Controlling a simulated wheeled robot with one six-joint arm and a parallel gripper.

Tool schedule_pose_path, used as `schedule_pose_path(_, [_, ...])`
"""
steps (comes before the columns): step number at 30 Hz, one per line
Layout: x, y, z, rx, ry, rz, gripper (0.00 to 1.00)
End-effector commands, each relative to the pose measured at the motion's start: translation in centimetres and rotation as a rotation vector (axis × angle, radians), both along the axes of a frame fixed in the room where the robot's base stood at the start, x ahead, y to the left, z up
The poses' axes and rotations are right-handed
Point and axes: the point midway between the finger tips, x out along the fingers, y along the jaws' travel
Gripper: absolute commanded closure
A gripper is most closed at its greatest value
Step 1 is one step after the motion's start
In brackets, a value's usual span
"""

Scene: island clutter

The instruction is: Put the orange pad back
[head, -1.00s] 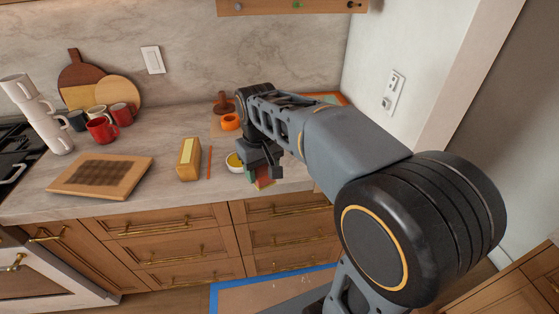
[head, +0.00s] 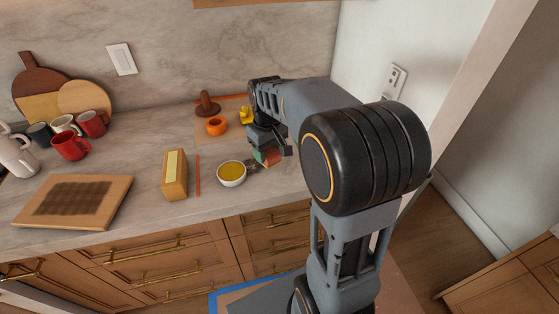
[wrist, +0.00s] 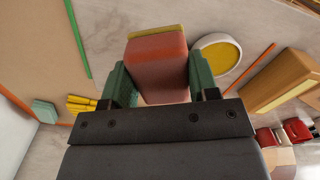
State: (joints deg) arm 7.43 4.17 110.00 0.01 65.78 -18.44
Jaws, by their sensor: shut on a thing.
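My gripper (wrist: 157,82) has green fingertips and is shut on a reddish-orange block, which I take for the orange pad (wrist: 160,70); its far edge is yellow-green. In the head view my gripper (head: 268,150) is over the counter, just right of the yellow-filled bowl, with part of the orange pad (head: 269,157) showing below it. From these views I cannot tell whether the pad touches the counter. A tan mat (wrist: 35,45) with an orange edge and a green strip lies to the left in the wrist view.
The white bowl (head: 231,174) of yellow stands close left of my gripper. Beyond are an orange ring (head: 216,126), a brown wooden knob (head: 207,105) and yellow pieces (wrist: 82,104). A teal pad (wrist: 45,111) lies by the mat. A wooden block (head: 175,174) and thin orange stick (head: 198,175) lie left.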

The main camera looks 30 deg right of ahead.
Motion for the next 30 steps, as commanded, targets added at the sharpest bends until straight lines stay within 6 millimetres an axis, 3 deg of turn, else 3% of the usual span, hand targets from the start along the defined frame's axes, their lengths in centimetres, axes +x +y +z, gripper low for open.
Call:
schedule_pose_path(3, [0.7,-1.8,-2.1,0.001,0.005,-0.003,0.64])
schedule_pose_path(9, [1.5,-3.4,-4.4,0.001,0.002,-0.001,0.64])
schedule_pose_path(17, [1.9,-4.4,-5.7,0.001,0.002,-0.001,0.64])
schedule_pose_path(24, [2.1,-4.7,-8.6,0.001,0.002,0.001,0.64])
schedule_pose_path(30, [2.1,-4.6,-9.1,0.000,0.000,0.001,0.64])
